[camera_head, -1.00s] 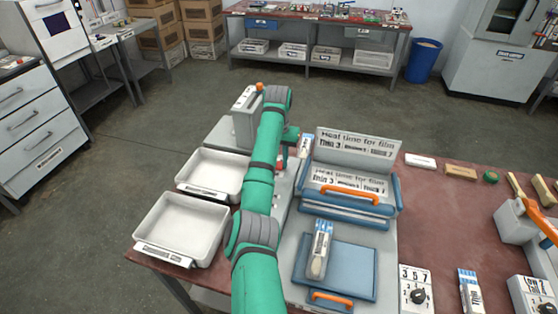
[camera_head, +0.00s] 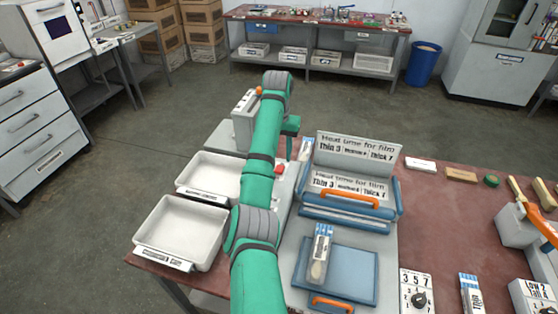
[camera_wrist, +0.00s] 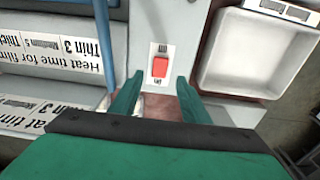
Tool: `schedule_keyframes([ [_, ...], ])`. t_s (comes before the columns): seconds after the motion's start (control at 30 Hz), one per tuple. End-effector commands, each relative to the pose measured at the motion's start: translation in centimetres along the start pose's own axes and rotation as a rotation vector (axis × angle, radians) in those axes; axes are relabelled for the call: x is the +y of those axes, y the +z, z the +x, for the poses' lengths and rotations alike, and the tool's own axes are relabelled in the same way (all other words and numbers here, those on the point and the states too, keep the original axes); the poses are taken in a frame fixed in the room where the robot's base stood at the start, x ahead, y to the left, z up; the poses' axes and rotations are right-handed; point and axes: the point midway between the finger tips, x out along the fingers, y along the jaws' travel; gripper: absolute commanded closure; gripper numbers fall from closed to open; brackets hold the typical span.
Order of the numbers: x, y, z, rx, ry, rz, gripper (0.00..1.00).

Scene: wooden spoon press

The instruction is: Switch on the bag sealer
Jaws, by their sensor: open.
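The bag sealer (camera_head: 345,208) is a blue and grey press with an orange handle and a heat-time sign (camera_head: 356,146), right of my arm in the head view. A red rocker switch (camera_wrist: 159,67) sits on a white plate on the grey housing in the wrist view; its small lettering is unclear. The switch also shows as a small red spot beside my arm in the head view (camera_head: 279,169). My gripper (camera_wrist: 159,79) is open and empty, its fingertips toward the switch, one on each side in the picture. Whether it touches the panel cannot be told.
Two white trays (camera_head: 172,220) stand left of my arm. A packaged wooden spoon (camera_head: 320,255) lies on a blue pad in front of the sealer. A dial box (camera_head: 418,298) marked 3 5 7 stands at the front right. The red tabletop (camera_head: 440,220) has bare room right of the sealer.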

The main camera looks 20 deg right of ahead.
Motion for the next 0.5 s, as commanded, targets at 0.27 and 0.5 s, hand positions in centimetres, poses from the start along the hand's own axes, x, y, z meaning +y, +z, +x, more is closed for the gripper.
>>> schedule_keyframes([
  [0.27,-0.2,-0.1,-4.0,0.003,-0.003,0.000,0.58],
  [0.5,-0.1,0.0,-5.1,0.000,-0.001,-0.001,0.58],
])
